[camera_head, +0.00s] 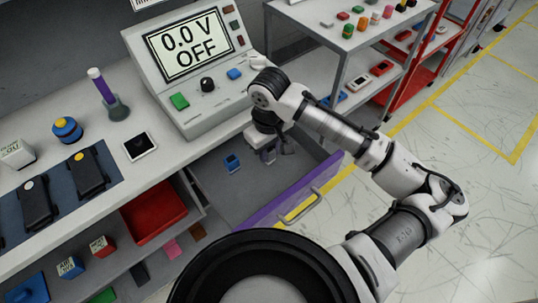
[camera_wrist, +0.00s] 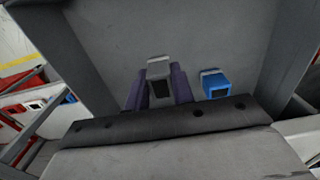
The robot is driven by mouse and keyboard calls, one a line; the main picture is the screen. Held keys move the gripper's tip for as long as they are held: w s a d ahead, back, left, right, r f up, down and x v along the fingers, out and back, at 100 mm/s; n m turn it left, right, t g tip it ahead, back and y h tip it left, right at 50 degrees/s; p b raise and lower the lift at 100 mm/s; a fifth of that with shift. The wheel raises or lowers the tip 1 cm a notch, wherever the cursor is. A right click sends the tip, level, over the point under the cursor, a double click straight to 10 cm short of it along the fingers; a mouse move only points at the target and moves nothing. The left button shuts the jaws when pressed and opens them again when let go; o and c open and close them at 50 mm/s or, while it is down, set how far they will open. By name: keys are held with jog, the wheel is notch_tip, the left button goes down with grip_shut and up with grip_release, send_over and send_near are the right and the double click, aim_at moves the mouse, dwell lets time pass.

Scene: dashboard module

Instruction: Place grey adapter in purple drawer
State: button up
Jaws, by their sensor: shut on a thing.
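The purple drawer (camera_head: 295,190) is pulled open below the bench. Its front is purple with a metal handle, and its inside is grey. My gripper (camera_head: 268,155) points down into the drawer's space. In the wrist view, my gripper's dark purple fingers (camera_wrist: 158,88) are shut on the grey adapter (camera_wrist: 159,70), one on each side. The drawer floor (camera_wrist: 120,45) lies behind the adapter. I cannot tell whether the adapter touches the floor. In the head view the adapter is too small and too covered by my gripper to make out clearly.
A blue adapter (camera_head: 232,163) lies in the drawer, left of my gripper in the head view; it shows right of the grey one in the wrist view (camera_wrist: 215,84). The voltage device (camera_head: 195,65) stands on the bench above. A red tray (camera_head: 155,212) is at the left.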

aim_at(269, 158)
jog(key=shift+f, duration=1.6)
jog(key=shift+f, duration=0.15)
jog(key=o, duration=1)
notch_tip(269, 158, up, 12)
jog(key=shift+r, duration=0.2)
